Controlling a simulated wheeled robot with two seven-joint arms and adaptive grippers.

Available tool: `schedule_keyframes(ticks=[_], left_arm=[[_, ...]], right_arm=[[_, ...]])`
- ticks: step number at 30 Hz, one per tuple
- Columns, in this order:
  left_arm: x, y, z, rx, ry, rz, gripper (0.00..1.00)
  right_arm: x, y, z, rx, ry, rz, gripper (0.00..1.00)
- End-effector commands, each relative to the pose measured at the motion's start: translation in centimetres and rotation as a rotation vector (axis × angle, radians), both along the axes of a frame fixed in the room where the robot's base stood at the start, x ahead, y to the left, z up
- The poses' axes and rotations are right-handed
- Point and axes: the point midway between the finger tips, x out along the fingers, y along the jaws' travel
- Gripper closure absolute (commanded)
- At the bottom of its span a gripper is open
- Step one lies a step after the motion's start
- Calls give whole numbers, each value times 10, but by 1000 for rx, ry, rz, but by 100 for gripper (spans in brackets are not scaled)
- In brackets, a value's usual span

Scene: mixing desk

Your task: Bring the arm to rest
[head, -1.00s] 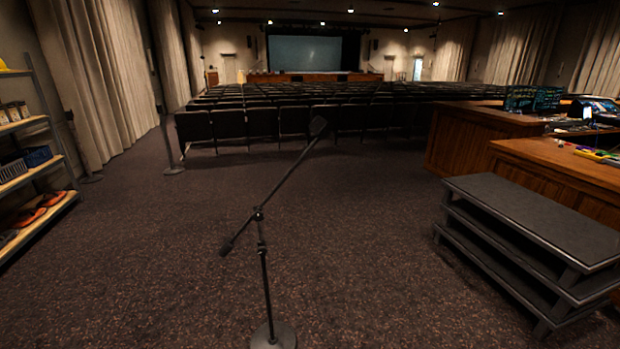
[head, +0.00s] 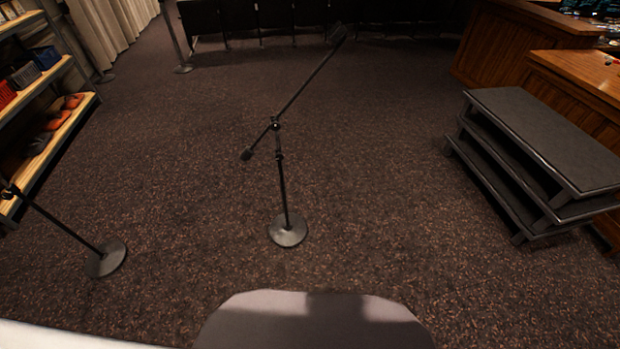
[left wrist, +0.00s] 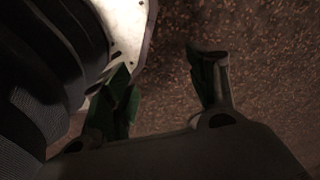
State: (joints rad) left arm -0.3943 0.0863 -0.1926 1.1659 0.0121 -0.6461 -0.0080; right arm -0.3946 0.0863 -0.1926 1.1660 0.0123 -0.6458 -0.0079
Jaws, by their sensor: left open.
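My left gripper (left wrist: 165,85) shows in the left wrist view with its two fingers apart and nothing between them. It hangs above the carpet, close beside dark and pale metal parts of my own body. Neither gripper shows in the head view. My right gripper is in no frame.
A microphone stand (head: 281,175) with a tilted boom stands on the carpet ahead. A second stand's round base (head: 106,259) is at the lower left, near the shelf (head: 60,140). A grey stepped platform (head: 545,135) and wooden desk (head: 580,85) are at right.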

Motion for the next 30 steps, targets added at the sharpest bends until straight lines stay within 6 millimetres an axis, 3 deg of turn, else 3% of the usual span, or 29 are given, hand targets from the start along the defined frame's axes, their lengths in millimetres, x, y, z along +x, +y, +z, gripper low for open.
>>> schedule_keyframes(ticks=[30], left_arm=[[-106, 33, 35, 21, 20, -3, 42]], right_arm=[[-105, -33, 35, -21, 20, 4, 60]])
